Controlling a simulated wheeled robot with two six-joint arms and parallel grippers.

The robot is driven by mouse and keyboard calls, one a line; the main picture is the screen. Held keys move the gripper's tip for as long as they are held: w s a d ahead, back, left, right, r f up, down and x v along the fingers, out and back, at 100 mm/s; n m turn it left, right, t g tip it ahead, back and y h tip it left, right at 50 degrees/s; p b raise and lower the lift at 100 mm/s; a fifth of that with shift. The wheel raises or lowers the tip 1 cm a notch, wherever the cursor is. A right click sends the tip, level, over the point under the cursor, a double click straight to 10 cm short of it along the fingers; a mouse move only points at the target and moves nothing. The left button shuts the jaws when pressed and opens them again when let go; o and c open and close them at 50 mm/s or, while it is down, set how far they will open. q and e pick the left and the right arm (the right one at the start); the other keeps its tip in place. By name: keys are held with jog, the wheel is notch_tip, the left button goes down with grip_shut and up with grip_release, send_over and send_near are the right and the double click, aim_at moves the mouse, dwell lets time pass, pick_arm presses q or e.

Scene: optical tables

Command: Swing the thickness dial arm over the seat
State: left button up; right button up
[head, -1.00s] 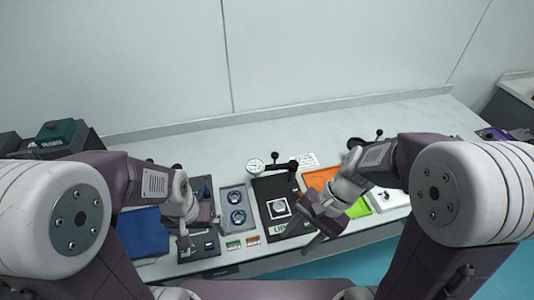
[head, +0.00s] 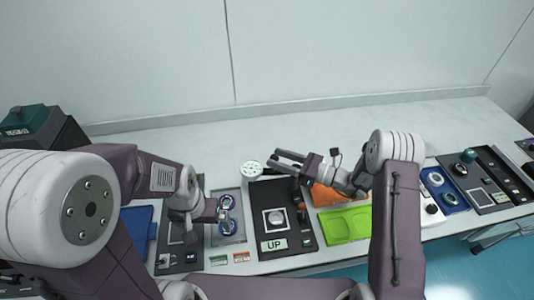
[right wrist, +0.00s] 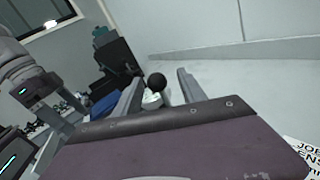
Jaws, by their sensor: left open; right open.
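The white round thickness dial (head: 251,169) stands at the back left corner of a black base plate (head: 301,243). Its arm is mostly hidden behind my right gripper. The seat (head: 275,219), a pale square with a round centre, sits on the plate, in front and to the right of the dial. My right gripper (head: 274,160) is open above the plate's back edge, fingers pointing left toward the dial. In the right wrist view a black ball knob (right wrist: 157,80) shows between the spread fingers; contact cannot be told. My left gripper (head: 224,214) is open over the left trays.
An "UP" label (head: 273,245) lies at the plate's front. Left are a grey tray with blue-rimmed rings (head: 228,226) and a blue mat (head: 136,228). Right are orange (head: 322,196) and green (head: 347,225) trays. The table's back strip is clear.

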jog(key=x, duration=0.4)
jog(key=shift+a, duration=0.3)
jog(key=shift+s+r, duration=0.1)
grip_shut()
dwell(1.0)
